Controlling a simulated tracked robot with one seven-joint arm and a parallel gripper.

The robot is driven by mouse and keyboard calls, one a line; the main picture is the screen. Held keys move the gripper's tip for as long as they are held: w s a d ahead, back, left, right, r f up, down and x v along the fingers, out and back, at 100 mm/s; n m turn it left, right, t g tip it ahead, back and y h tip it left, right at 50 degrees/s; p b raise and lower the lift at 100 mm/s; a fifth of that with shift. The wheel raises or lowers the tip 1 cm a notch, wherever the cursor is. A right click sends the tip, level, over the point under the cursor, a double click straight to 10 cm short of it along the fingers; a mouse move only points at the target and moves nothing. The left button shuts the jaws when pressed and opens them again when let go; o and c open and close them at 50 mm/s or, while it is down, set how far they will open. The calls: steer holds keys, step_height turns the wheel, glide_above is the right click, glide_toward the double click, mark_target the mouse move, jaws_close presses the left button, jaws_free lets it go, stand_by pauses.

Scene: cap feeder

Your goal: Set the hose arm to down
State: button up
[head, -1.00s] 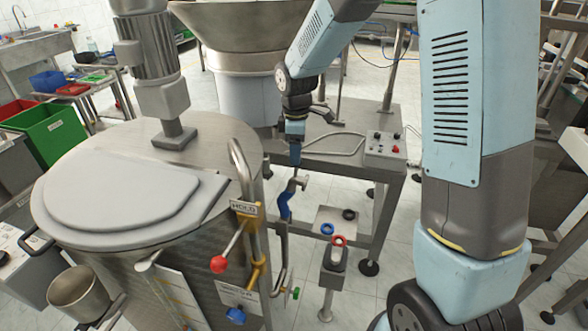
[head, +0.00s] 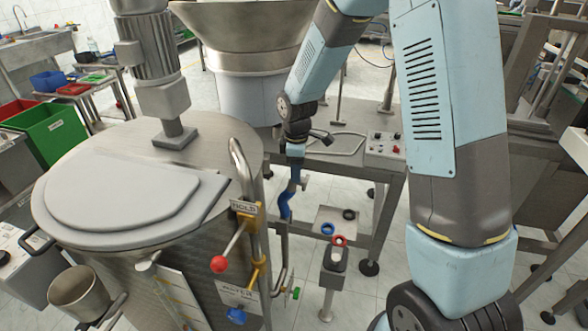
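What looks like the hose arm is a bent metal pipe (head: 282,255) with a blue sleeve (head: 285,206), standing at the right side of the steel tank (head: 110,225). It stands roughly upright, with a short metal piece (head: 304,182) sticking out near its top. My gripper (head: 296,166) points down right at the top of the blue sleeve. The fingers are small and merge with the sleeve in the head view, so I cannot tell whether they touch it or are closed on it.
A red-knobbed lever (head: 219,264), a yellow valve (head: 258,271) and a tall bent pipe (head: 243,165) stand left of the sleeve. A post with a red ring (head: 339,241) is to the right. A steel table (head: 340,160) with a control box (head: 384,145) lies behind.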

steer(key=shift+r, duration=0.1)
jaws_close()
steer(key=shift+w, duration=0.1)
steer(key=shift+a, duration=0.1)
